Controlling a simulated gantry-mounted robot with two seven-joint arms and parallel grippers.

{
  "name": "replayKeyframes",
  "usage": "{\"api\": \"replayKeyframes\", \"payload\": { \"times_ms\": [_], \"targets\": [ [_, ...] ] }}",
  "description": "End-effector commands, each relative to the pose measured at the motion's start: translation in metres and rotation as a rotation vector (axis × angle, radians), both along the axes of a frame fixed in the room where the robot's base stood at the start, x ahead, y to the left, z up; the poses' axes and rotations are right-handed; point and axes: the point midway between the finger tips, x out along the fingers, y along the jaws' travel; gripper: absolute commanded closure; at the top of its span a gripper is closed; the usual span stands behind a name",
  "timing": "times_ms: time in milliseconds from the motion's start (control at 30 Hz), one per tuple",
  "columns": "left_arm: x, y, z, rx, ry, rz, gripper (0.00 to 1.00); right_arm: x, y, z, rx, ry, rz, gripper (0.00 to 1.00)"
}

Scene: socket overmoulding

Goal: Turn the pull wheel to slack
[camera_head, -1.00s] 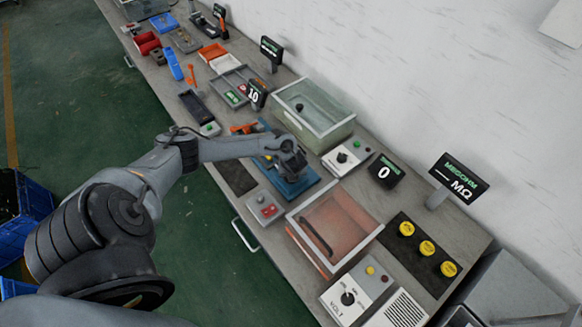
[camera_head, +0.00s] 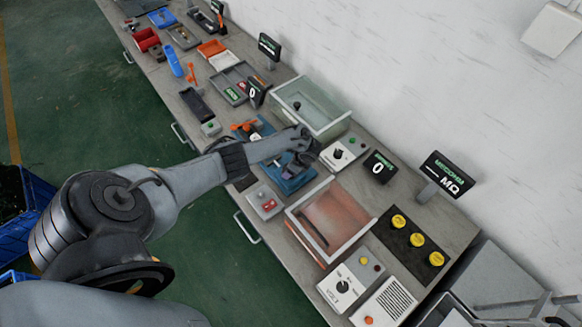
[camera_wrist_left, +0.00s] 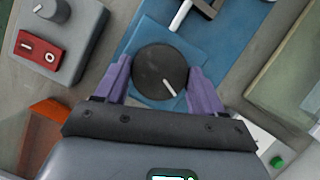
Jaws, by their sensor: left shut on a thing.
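The pull wheel (camera_wrist_left: 160,72) is a round black knob with a white pointer line, on a blue fixture (camera_wrist_left: 227,62). In the left wrist view the line points down and slightly right. The purple fingers of my left gripper (camera_wrist_left: 158,75) are shut on opposite sides of the wheel. In the head view my left gripper (camera_head: 304,152) covers the wheel on the blue fixture (camera_head: 290,184). My right gripper is not in view.
A clear-walled tank (camera_head: 325,125) stands behind the fixture and an orange-floored tray (camera_head: 330,215) to its right. A red-button box (camera_head: 265,203) is in front. A white dial box (camera_head: 341,152) is close to the gripper.

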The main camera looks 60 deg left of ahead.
Motion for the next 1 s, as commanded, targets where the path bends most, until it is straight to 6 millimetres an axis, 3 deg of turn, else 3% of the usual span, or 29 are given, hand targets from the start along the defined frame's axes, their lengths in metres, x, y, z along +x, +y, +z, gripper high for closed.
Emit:
{"api": "replayKeyframes", "payload": {
  "times_ms": [500,1000],
  "targets": [
    [0.0018,0.0013,-0.001,-0.001,0.0,0.356,0.62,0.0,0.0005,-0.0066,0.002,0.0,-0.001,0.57],
    [0.0018,0.0023,-0.0004,0.001,-0.001,0.429,0.61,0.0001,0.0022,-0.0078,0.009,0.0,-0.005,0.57]
  ]
}}
